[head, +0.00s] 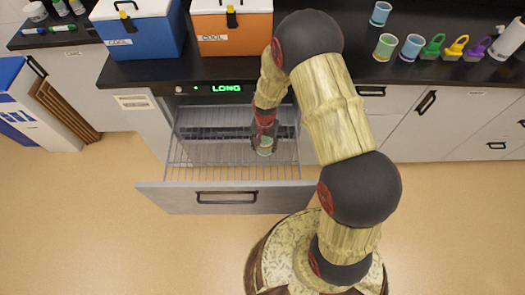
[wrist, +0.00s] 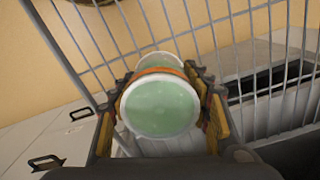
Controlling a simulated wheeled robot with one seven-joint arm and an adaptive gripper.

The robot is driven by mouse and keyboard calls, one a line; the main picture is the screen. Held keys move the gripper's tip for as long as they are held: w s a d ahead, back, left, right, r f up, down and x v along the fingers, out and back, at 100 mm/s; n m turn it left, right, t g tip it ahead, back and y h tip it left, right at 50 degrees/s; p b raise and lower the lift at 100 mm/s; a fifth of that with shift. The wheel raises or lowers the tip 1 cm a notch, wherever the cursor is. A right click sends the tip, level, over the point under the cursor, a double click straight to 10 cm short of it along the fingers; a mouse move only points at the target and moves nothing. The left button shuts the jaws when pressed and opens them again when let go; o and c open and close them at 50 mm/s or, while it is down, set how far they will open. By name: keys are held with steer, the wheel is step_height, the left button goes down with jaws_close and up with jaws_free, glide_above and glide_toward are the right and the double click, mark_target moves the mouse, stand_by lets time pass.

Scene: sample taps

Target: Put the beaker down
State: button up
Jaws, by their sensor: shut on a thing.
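The beaker (wrist: 158,106) is a clear vessel with pale green contents and an orange band. In the wrist view it sits between the two fingers of my gripper (wrist: 160,95), which is shut on it from both sides. In the head view the beaker (head: 265,148) is low inside the pulled-out drawer, over its wire rack (head: 225,160). My gripper (head: 264,138) reaches down into the right part of the drawer. I cannot tell whether the beaker's base touches the rack.
The drawer front (head: 225,197) stands out from the counter below a green "LONG" display (head: 226,88). A blue cooler (head: 137,35) and an orange cooler (head: 232,30) stand above. Several cups and coloured-handled items are at the back right. The rack's left part is clear.

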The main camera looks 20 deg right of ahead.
mark_target(263, 150)
steer(key=shift+w+a+f, duration=0.1)
steer(key=shift+a+f, duration=0.05)
steer(key=shift+f, duration=0.1)
steer(key=shift+w+a+f+b, duration=0.1)
steer(key=shift+a+f+b, duration=0.1)
steer(key=shift+f+b, duration=1.15)
steer(key=shift+f+p, duration=0.3)
steer(key=shift+f, duration=0.1)
steer(key=shift+f, duration=0.15)
steer(key=o, duration=1.1)
steer(key=shift+c, duration=0.2)
